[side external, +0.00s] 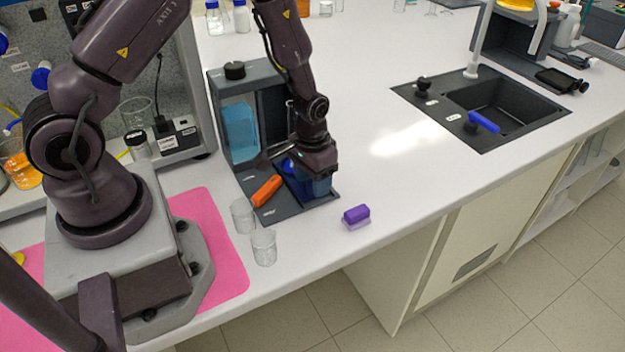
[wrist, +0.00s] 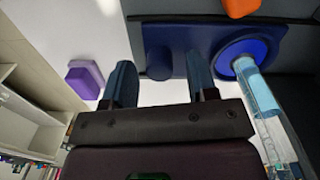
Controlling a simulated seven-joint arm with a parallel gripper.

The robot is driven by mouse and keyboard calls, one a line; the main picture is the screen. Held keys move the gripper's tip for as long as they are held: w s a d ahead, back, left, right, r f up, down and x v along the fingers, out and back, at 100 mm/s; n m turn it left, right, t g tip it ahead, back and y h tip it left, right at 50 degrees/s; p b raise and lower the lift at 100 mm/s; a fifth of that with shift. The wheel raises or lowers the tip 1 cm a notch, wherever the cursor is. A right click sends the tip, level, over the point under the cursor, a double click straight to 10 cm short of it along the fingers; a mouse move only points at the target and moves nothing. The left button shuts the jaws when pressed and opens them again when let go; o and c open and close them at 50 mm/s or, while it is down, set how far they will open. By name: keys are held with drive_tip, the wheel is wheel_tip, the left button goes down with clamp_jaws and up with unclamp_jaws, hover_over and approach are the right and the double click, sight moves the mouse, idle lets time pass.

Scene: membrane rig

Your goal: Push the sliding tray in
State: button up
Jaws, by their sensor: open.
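The sliding tray (wrist: 215,38) shows in the wrist view as a dark blue plate with a round blue dish on its right part and a darker knob-like front piece (wrist: 158,60) on its left. In the side view the tray (side external: 290,167) is mostly hidden behind my gripper, at the foot of the grey rig. My gripper (side external: 317,190) is low at the front of the rig. In the wrist view my gripper (wrist: 161,84) is open, its two fingers on either side of the front piece. Whether they touch it, I cannot tell.
The grey rig (side external: 272,72) holds a blue tank (side external: 240,132). An orange handle (side external: 267,190) lies on its base. A purple block (side external: 356,214) and two glass beakers (side external: 264,247) stand near the bench's front edge. The bench right of the rig is clear up to the sink (side external: 495,108).

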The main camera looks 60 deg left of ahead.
drive_tip(key=shift+f, duration=0.35)
clamp_jaws()
drive_tip(key=a, duration=1)
drive_tip(key=shift+a, duration=0.1)
unclamp_jaws()
